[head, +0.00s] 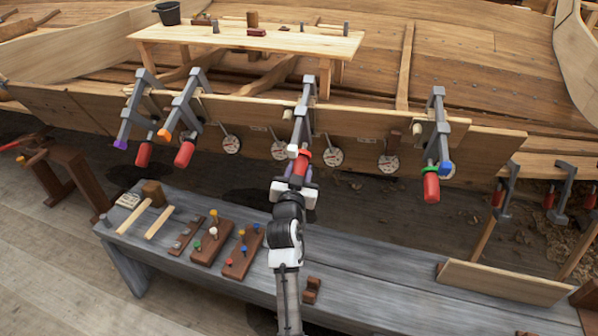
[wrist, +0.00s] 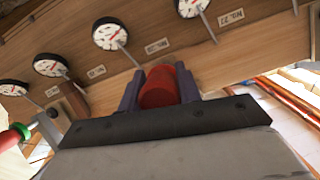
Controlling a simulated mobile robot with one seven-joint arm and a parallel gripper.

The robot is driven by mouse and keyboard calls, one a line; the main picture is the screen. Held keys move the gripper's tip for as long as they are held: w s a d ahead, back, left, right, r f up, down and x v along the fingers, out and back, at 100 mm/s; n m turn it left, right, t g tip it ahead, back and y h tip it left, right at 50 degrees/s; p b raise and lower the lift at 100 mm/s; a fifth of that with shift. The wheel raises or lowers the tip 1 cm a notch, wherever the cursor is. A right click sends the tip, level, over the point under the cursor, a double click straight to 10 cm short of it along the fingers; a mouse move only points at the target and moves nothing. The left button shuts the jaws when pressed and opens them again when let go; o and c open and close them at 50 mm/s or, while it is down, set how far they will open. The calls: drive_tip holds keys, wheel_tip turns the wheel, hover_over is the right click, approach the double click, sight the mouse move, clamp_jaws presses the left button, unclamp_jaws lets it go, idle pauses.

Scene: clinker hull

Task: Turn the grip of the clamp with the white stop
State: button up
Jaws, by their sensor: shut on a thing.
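The clamp with the white stop (head: 292,152) hangs on the plank edge near the middle of the head view. Its grey bar (head: 304,110) runs up over the plank. Its red grip (head: 304,158) points down at my gripper (head: 299,174). In the wrist view the red grip (wrist: 159,88) sits between the two dark fingers of my gripper (wrist: 160,80), with a finger against each side. My gripper is shut on this grip from below. The white stop is not visible in the wrist view, and the grip's lower end is hidden by my gripper.
Other red-gripped clamps have a purple stop (head: 120,145), an orange stop (head: 164,134) and a blue stop (head: 447,168). Round dials (head: 333,157) line the plank. A grey bench (head: 370,260) below holds mallets and peg boards. Air beside my gripper is clear.

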drive_tip(key=shift+f+n+h+b, duration=0.1)
drive_tip(key=shift+n+h+b, duration=0.5)
drive_tip(key=shift+n+b, duration=0.25)
drive_tip(key=shift+d+n+h+b, duration=0.15)
drive_tip(key=shift+n+h+b, duration=0.6)
drive_tip(key=shift+h+b, duration=0.05)
drive_tip(key=shift+g, duration=0.3)
drive_tip(key=o, duration=1)
drive_tip(key=shift+s, duration=0.1)
